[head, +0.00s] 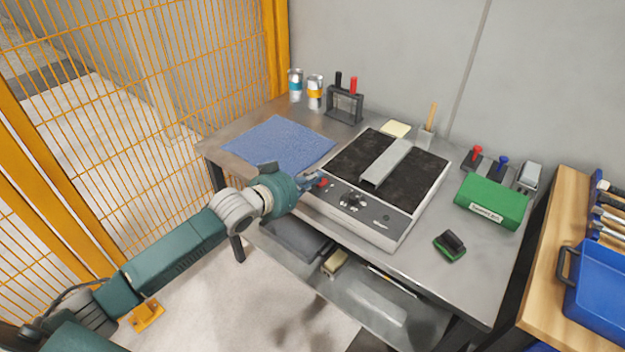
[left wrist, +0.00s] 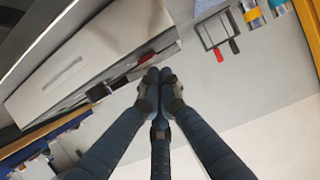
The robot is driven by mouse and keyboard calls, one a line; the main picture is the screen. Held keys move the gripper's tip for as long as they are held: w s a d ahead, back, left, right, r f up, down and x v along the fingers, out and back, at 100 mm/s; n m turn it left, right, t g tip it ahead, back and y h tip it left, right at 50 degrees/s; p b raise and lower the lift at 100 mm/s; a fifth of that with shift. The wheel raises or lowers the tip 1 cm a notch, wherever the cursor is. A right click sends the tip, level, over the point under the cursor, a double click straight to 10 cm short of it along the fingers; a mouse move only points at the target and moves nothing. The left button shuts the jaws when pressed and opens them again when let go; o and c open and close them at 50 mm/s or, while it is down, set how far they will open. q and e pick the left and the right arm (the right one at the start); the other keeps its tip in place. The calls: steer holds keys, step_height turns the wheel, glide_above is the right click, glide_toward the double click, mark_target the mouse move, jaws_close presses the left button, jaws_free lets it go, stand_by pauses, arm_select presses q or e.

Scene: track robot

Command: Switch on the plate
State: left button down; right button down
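The plate (head: 427,170) is a grey box with a black top, standing on the metal table. A grey metal channel (head: 387,162) lies on its top. Its sloped front panel (head: 380,219) has dark knobs (head: 352,201) and a red switch (head: 322,183) at the left end. My left gripper (head: 313,180) is at that end of the panel, close to the red switch. In the left wrist view its fingertips (left wrist: 159,80) are together with nothing visible between them, just below the red switch (left wrist: 146,58). I cannot tell whether they touch it. My right gripper is not in view.
A blue mat (head: 278,143) lies left of the plate. Cans (head: 314,93) and a tool rack (head: 345,105) stand behind. A green box (head: 492,200) and a brush (head: 450,245) are on the right. An orange mesh fence (head: 150,95) rises at left.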

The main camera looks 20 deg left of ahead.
arm_select(q)
steer(key=shift+f, duration=0.15)
steer(key=shift+s+f, duration=0.25)
steer(key=shift+f, duration=0.35)
steer(key=shift+a+r, duration=0.1)
steer(key=shift+r, duration=0.05)
steer(key=shift+w, duration=0.1)
steer(key=shift+r+p, duration=0.1)
steer(key=shift+p, duration=0.2)
steer(key=shift+r+p, duration=0.7)
steer(key=shift+p, duration=0.15)
